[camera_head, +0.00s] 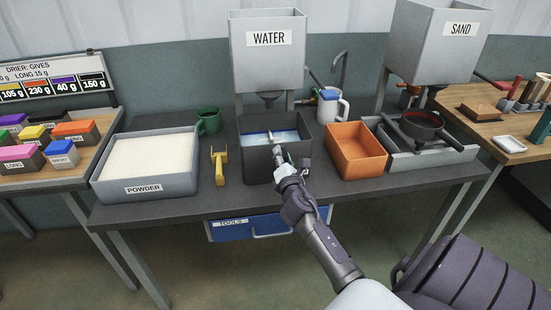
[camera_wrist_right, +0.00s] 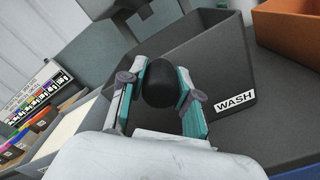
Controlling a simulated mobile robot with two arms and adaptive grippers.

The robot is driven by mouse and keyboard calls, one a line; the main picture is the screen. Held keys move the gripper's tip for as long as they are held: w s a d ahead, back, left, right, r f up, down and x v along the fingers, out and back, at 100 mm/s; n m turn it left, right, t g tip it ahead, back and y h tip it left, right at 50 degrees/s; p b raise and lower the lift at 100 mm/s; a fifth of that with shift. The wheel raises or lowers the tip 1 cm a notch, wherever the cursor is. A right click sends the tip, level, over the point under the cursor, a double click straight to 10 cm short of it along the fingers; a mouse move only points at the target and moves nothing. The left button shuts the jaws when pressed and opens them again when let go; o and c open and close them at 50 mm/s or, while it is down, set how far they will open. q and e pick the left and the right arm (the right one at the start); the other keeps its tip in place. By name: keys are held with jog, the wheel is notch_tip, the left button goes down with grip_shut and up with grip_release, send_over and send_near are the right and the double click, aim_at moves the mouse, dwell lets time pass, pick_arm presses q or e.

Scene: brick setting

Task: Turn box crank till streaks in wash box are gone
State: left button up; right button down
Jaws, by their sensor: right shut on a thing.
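The dark grey wash box (camera_head: 258,166) stands mid-table below the water tank. Its WASH label shows in the right wrist view (camera_wrist_right: 235,101). Pale blue and whitish liquid (camera_head: 290,134) shows inside its top; I cannot tell streaks apart at this size. My right gripper (camera_head: 279,158) is at the front of the wash box. In the right wrist view, its fingers (camera_wrist_right: 160,88) are shut on a black rounded knob, the crank handle (camera_wrist_right: 158,84). The crank's arm is hidden behind the knob and gripper. My left gripper is not in view.
A powder tray (camera_head: 147,190) and a yellow tool (camera_head: 219,168) lie left of the wash box, with a green mug (camera_head: 209,119) behind. An orange bin (camera_head: 355,150) stands close on the right. The water tank (camera_head: 267,62) is above; a blue tools drawer (camera_head: 262,228) is below.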

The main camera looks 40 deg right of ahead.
jog(key=s+d+f+m+b, duration=0.2)
jog(key=d+m, duration=0.3)
jog(key=m, duration=0.5)
jog(key=shift+s+f, duration=0.55)
jog(key=shift+f, duration=0.05)
jog(key=shift+m, duration=0.3)
jog(key=c, duration=0.8)
grip_release()
jog(key=shift+s, duration=0.1)
jog(key=v, duration=1.2)
